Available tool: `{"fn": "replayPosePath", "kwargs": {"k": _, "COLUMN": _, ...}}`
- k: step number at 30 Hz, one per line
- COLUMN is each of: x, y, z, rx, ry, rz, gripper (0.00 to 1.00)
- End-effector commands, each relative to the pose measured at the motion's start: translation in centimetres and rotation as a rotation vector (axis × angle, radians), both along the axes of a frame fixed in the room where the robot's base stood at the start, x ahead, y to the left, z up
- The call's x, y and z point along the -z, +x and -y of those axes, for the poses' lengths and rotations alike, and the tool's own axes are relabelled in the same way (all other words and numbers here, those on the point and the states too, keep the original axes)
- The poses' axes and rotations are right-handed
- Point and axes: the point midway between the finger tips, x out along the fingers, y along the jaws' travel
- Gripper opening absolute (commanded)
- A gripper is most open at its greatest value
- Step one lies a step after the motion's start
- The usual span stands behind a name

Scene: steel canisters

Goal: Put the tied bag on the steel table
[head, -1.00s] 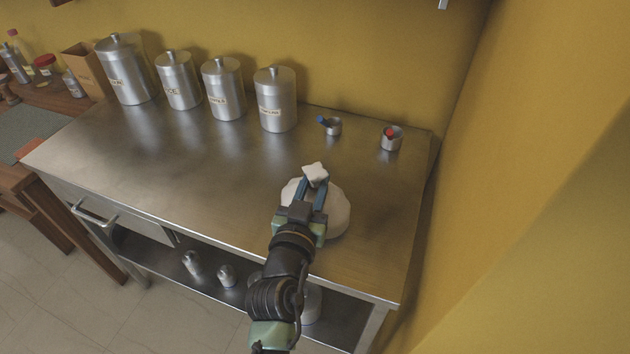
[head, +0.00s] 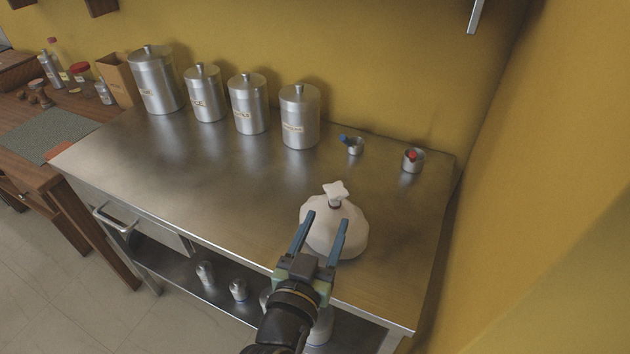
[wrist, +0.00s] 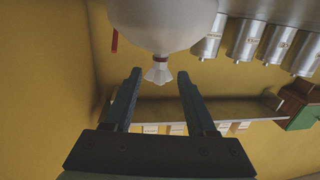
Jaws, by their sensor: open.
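The tied bag (head: 346,238) is white and round with a gathered, tied neck. It stands upright on the steel table (head: 200,180), towards the table's front right. In the wrist view the bag (wrist: 165,22) shows upside down at the top, its tied neck pointing down between and beyond the fingertips. My gripper (head: 326,216) is open, with its two blue fingers apart in front of the bag on the near side. In the wrist view the open gripper (wrist: 160,75) has nothing between its fingers.
Several steel canisters (head: 248,104) stand along the back of the table. A yellow wall (head: 540,200) closes the right side.

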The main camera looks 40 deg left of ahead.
Motion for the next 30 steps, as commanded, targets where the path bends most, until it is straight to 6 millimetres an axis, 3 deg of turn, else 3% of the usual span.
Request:
{"fn": "replayPosePath", "kwargs": {"k": 6, "x": 0.0, "y": -3.3, "z": 1.4, "rx": 0.001, "ry": 0.0, "rz": -0.002, "gripper": 0.57}}
{"fn": "replayPosePath", "kwargs": {"k": 12, "x": -0.2, "y": -4.6, "z": 1.9, "rx": 0.0, "ry": 0.002, "rz": -0.001, "gripper": 0.57}}
{"fn": "replayPosePath", "kwargs": {"k": 30, "x": -0.3, "y": -4.8, "z": 1.9, "rx": 0.0, "ry": 0.001, "rz": 0.001, "gripper": 0.57}}
